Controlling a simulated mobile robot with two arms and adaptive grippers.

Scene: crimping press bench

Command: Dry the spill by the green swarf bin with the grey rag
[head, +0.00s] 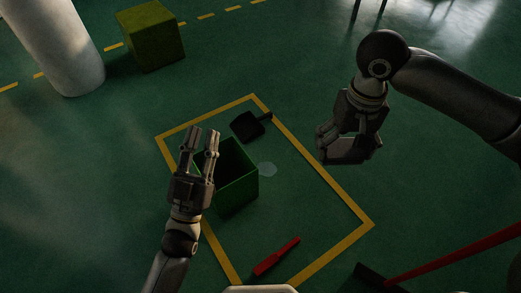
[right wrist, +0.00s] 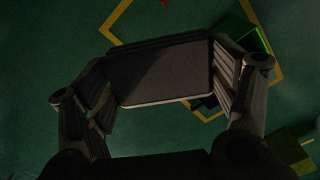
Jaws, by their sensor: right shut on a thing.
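The green swarf bin (head: 240,188) stands open-topped inside a yellow floor outline in the head view. The spill (head: 267,169) is a small pale patch on the floor just right of the bin. My right gripper (head: 338,155) is shut on the grey rag (head: 351,151), a dark flat pad, held above the floor to the right of the spill. In the right wrist view the rag (right wrist: 160,74) spans between both fingers. My left gripper (head: 203,133) is open and empty, fingers pointing up the picture, and hides the bin's left part.
A black dustpan (head: 247,126) lies behind the bin, and a red-handled tool (head: 276,257) lies in front. A broom with a red handle (head: 450,260) is at lower right. A green box (head: 150,36) and a white column (head: 58,45) stand at upper left.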

